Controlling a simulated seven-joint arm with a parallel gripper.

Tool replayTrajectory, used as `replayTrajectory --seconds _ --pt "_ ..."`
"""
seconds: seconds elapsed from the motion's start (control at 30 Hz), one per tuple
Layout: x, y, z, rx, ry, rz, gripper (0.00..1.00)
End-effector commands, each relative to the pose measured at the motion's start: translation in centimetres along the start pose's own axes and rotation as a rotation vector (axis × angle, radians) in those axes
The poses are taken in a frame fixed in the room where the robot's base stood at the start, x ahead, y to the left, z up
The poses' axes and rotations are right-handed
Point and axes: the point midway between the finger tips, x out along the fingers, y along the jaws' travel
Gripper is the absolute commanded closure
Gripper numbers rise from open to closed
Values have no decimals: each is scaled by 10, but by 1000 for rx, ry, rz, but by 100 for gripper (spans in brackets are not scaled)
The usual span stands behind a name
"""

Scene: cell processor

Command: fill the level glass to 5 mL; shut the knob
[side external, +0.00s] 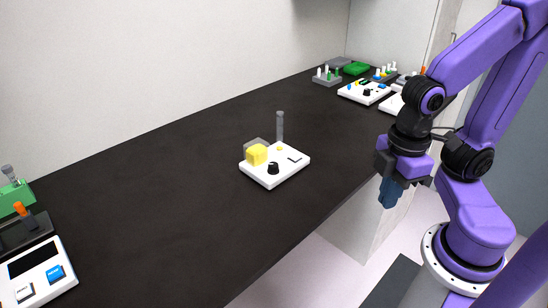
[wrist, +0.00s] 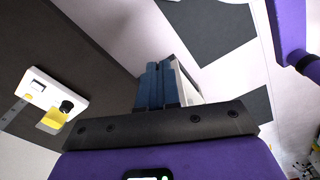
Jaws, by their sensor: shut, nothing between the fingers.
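A white device (side external: 289,169) stands on the dark bench, near its front edge. On it are a black knob (side external: 273,168), a yellow block (side external: 257,154) and an upright grey glass tube (side external: 280,126) at the back. The liquid level in the tube is too small to read. The white device also shows in the wrist view (wrist: 48,91) at the left, with the black knob (wrist: 66,107) near its corner. My gripper (side external: 388,194) is beyond the bench's front edge, to the right of the device and away from it. Its blue fingers (wrist: 156,84) are shut and empty.
Several other devices stand on the dark bench (side external: 150,190): a white panel (side external: 365,92) and a green block (side external: 356,68) at the far right, a white unit with a blue button (side external: 55,273) at the near left. The bench around the middle device is clear.

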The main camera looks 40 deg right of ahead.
Motion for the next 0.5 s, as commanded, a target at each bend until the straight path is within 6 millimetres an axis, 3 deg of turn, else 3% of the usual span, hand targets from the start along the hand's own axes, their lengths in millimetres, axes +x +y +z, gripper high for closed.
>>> replayTrajectory --seconds 0.03,0.13,0.17,0.5 --pt "0 0 0 1 0 0 80" --pt "-2 4 -6 18 0 1 48" --pt "-3 6 -9 27 -1 1 43" --pt "-25 67 -74 249 -8 7 43"
